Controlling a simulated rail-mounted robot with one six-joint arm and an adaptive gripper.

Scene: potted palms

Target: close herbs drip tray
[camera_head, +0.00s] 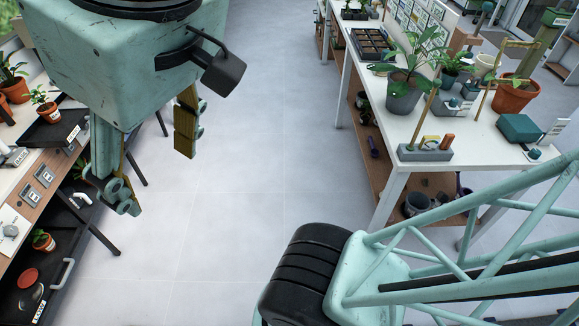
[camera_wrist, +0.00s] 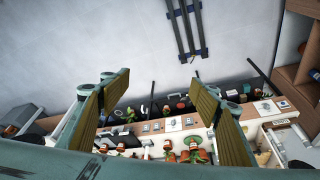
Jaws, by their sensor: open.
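Two black trays stand out from the bench on the left in the head view. The upper tray (camera_head: 48,131) has a small white label (camera_head: 73,137), too small to read, and a potted plant (camera_head: 43,103) by it. The lower tray (camera_head: 62,232) has a grey handle (camera_head: 66,273) at its right edge and holds a potted plant, a red disc and a label that seems to read LOW. I cannot tell which is the herbs drip tray. My gripper (camera_head: 155,180) is open and empty, right of the trays; its two fingers also frame the wrist view (camera_wrist: 158,84).
The left bench (camera_head: 38,188) has wall-type switches and dark legs reaching into the aisle. A white table (camera_head: 408,125) with plants, pots and a seed tray stands right, above a wooden shelf. The grey floor (camera_head: 240,150) between them is clear.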

